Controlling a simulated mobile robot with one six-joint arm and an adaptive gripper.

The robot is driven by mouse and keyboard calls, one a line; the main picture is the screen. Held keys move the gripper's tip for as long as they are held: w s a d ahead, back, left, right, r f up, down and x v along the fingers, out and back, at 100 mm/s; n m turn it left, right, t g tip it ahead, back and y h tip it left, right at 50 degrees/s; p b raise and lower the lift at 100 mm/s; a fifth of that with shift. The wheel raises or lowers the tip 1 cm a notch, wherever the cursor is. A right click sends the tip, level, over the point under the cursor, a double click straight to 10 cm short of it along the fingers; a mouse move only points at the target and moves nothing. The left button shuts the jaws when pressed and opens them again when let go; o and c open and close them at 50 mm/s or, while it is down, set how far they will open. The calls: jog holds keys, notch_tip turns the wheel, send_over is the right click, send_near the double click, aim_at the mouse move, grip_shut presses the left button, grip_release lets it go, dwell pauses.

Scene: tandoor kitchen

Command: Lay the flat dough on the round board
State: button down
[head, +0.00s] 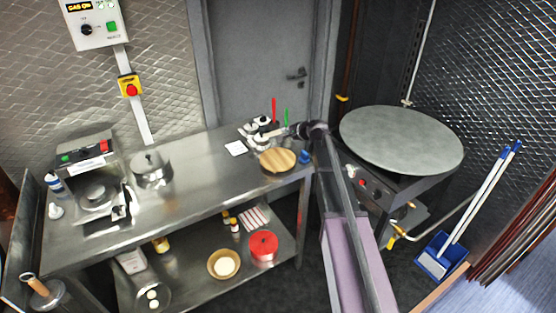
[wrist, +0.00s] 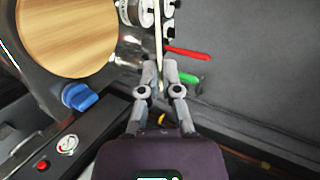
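The round wooden board (head: 278,161) lies bare at the right end of the steel table. It also shows at the upper left of the wrist view (wrist: 68,38). My gripper (head: 286,131) is above the table, just behind the board. In the wrist view my gripper (wrist: 159,68) has its fingers close together on a thin pale strip (wrist: 158,35). The strip looks like the flat dough seen edge-on, standing upright and apart from the board. Its faces are hidden from this angle.
A blue knob (wrist: 80,97) sits beside the board. Small metal pots, a red handle (wrist: 188,54) and a green handle (wrist: 184,77) stand behind it. A large round griddle (head: 402,138) is at the right. The table's middle (head: 205,170) is clear.

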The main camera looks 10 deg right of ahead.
jog(key=shift+f+b, duration=4.55)
jog(key=shift+f, duration=0.2)
jog(key=c, duration=1)
grip_release()
jog(key=shift+o, duration=0.2)
jog(key=shift+s+r, duration=0.1)
jog(key=p+v, duration=0.3)
jog(key=v, duration=0.4)
jog(key=shift+s+p, duration=0.35)
jog(key=shift+p, duration=0.05)
jog(key=shift+d+r, duration=0.2)
notch_tip(320, 180, up, 7)
jog(key=s+d+p, duration=0.1)
jog(key=s+p, duration=0.1)
jog(key=p, duration=0.5)
jog(key=shift+r, duration=0.2)
